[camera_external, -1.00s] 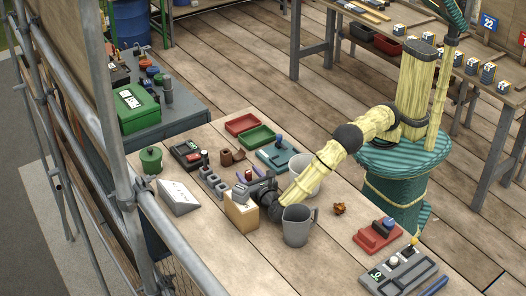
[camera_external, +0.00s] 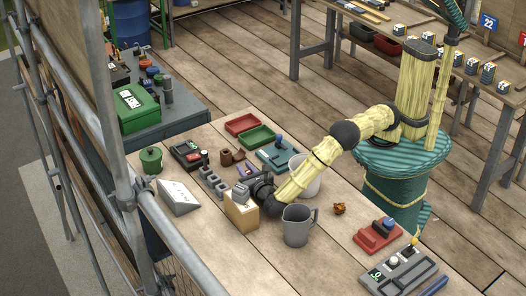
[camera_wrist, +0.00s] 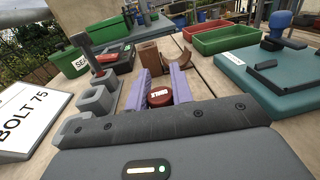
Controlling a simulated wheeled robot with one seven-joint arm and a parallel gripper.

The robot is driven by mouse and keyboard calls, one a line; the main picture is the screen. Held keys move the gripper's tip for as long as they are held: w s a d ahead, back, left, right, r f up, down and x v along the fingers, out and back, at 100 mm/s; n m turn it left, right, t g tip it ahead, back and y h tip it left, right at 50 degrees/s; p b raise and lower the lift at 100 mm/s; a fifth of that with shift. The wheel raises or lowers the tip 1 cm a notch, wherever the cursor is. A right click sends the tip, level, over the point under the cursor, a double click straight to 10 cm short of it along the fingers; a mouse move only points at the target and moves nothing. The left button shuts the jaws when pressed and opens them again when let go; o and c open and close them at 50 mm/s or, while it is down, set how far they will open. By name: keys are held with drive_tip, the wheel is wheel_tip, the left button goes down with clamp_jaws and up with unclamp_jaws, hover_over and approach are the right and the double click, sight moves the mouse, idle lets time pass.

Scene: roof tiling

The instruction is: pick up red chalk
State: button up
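A short, round red piece with a pale label, which looks like the red chalk (camera_wrist: 160,98), shows in the wrist view. It sits between the two purple fingers of my gripper (camera_wrist: 159,84), close to their inner faces. The fingers are spread apart on either side of it, and I see no clear grip on it. In the external view my gripper (camera_external: 243,172) is low over the table behind the tan block, pointing toward the left back. The red piece is hidden there by the gripper and wrist.
Grey blocks (camera_external: 213,181) stand left of my gripper, a brown holder (camera_external: 228,157) beyond it. A tan block (camera_external: 240,211) and grey jug (camera_external: 297,226) are in front. A teal case (camera_external: 277,155), green tray (camera_external: 257,136) and red tray (camera_external: 242,124) lie behind.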

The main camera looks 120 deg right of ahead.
wheel_tip(320, 180, up, 10)
drive_tip(key=shift+p, duration=0.4)
idle(0.3)
